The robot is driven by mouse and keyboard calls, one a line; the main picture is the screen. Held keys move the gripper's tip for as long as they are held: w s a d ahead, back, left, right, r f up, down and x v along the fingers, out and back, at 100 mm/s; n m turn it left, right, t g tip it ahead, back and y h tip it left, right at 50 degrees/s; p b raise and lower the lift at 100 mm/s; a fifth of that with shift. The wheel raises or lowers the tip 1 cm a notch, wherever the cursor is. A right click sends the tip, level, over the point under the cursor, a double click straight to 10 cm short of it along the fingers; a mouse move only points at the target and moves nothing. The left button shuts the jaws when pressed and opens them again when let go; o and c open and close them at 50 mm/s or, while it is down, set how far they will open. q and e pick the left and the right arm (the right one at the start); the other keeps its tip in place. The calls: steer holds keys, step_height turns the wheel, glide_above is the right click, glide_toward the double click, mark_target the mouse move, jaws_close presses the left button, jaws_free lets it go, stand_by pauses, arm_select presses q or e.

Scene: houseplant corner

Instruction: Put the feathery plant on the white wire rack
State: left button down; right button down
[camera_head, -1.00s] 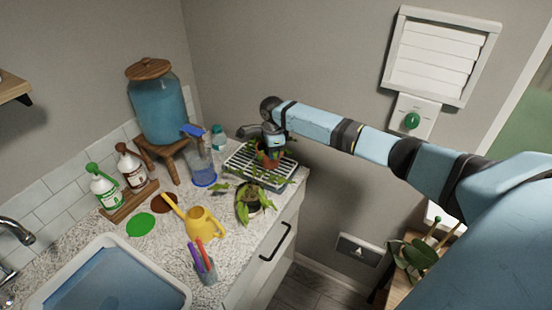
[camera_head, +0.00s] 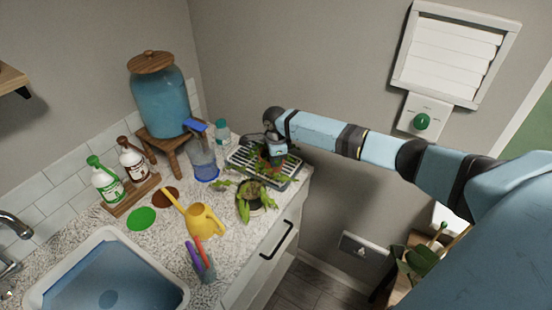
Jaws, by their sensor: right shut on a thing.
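My right gripper (camera_head: 274,148) comes in from the right and is shut on the feathery plant (camera_head: 263,163), a small green plant in a reddish pot. The gripper and leaves partly hide the pot. The plant is over the white wire rack (camera_head: 291,176), at the right end of the speckled counter by the wall. The pot looks very close to the rack bars or touching them; I cannot tell which. My left gripper is not in view.
A plant with broad drooping leaves (camera_head: 256,204) stands just in front of the rack. A clear blue-topped jug (camera_head: 201,158) and a bottle (camera_head: 222,134) stand left of the rack. A yellow watering can (camera_head: 205,221) and a pen cup (camera_head: 203,264) are nearer.

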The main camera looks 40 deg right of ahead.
steer(key=c, duration=1.2)
jaws_free()
steer(key=shift+d+f, duration=0.1)
steer(key=shift+f, duration=0.05)
step_height(320, 180, up, 12)
steer(key=s+a+f+n+t+y, duration=0.2)
steer(key=s+a+f+n, duration=0.25)
steer(key=a, duration=0.35)
steer(key=s+a+f+n+t+y, duration=0.1)
steer(key=s+a+f+n+t, duration=0.2)
steer(key=s+a+n, duration=0.4)
steer(key=s+a+f+n+t+y, duration=0.2)
steer(key=s+a+f+n, duration=0.15)
steer(key=a, duration=0.45)
steer(key=s+f+n+t, duration=0.1)
steer(key=s+f+n, duration=0.2)
steer(key=s, duration=0.3)
steer(key=s+f+n+t+h, duration=0.1)
steer(key=s+f+n, duration=0.2)
steer(key=s, duration=0.3)
steer(key=s+d+f+n+t+h, duration=0.1)
steer(key=s+f+n, duration=0.2)
steer(key=s, duration=0.3)
steer(key=shift+d+n+t, duration=0.1)
steer(key=shift+n+t, duration=0.3)
